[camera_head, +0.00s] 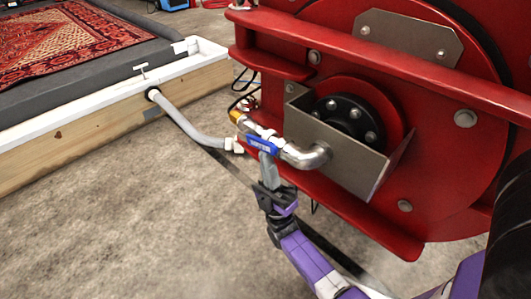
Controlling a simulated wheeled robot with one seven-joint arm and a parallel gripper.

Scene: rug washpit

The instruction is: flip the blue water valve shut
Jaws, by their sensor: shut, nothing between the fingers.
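The blue water valve handle (262,145) sits on a metal pipe fitting in front of the red machine, near the picture's middle. It lies roughly along the line of the pipe, tilted slightly down to the right. My gripper (266,161) is just below the handle, pointing up at it, with its fingers together and empty. The fingertips overlap the handle's lower edge in the picture; I cannot tell whether they touch it. The valve body behind the handle is partly hidden.
The red machine (420,150) fills the right side, with a metal guard box (345,165) beside the pipe elbow (308,156). A grey hose (185,122) runs left to the wooden-sided washpit (100,125) with a patterned rug (75,45). Bare floor (130,220) lies at lower left.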

